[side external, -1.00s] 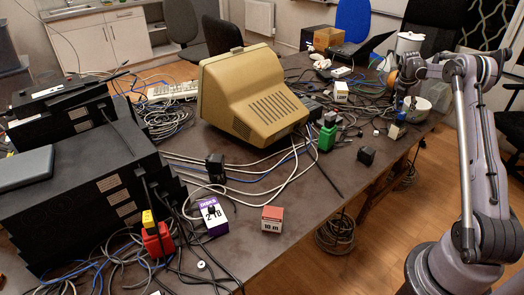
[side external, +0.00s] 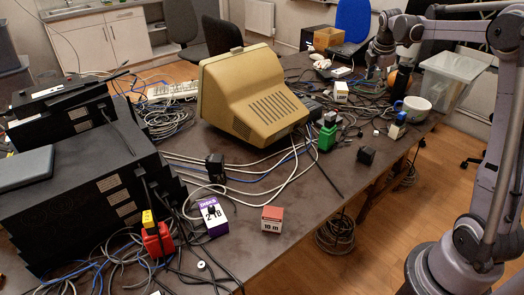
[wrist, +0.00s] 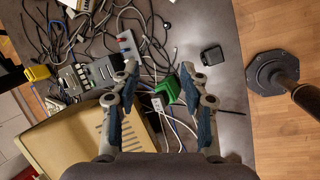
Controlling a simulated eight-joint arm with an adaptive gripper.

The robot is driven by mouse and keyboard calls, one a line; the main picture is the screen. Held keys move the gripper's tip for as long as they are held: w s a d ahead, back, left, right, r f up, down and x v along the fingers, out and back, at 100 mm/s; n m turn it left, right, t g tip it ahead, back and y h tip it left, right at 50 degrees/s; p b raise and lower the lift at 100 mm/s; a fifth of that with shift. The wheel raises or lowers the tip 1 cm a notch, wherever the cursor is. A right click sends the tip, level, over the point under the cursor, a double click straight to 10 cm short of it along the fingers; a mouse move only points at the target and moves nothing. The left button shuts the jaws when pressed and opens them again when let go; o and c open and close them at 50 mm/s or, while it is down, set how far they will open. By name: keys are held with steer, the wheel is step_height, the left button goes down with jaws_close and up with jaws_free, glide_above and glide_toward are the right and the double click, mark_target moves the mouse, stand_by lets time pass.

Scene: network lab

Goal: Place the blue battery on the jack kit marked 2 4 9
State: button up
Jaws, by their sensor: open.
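I cannot make out a 2 4 9 marking on any box. A small white box (side external: 341,92) with dark lettering stands further back, its text too small to read. My gripper (wrist: 158,72) is open and empty in the wrist view, above the cables. In the side view, my gripper (side external: 376,72) is over the table's far right part.
The beige monitor (side external: 255,100) stands mid-table among loose cables. A black cube (side external: 366,155) is near the right edge. A white mug (side external: 413,108) stands at the far right. A purple box (side external: 212,215) and a red-and-white box (side external: 271,219) are in front. The front right tabletop is fairly clear.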

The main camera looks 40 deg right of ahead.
steer(key=s+a+r+m+t, duration=0.1)
steer(key=a+m, duration=0.1)
steer(key=a, duration=0.5)
steer(key=s+a+r+m+t+y, duration=0.1)
steer(key=a+m, duration=0.1)
steer(key=a, duration=0.5)
steer(key=s+a+r+m+t, duration=0.1)
steer(key=s+a+m, duration=0.1)
steer(key=a, duration=0.5)
steer(key=s+a+f+m+t+y, duration=0.1)
steer(key=s+a+f+m, duration=0.2)
steer(key=s+a, duration=0.2)
steer(key=s+a+f+m+y, duration=0.2)
steer(key=s+a+f+m, duration=0.2)
steer(key=a, duration=0.7)
steer(key=shift+s+a+t, duration=0.25)
steer(key=shift+s+t, duration=0.15)
steer(key=shift+s, duration=0.6)
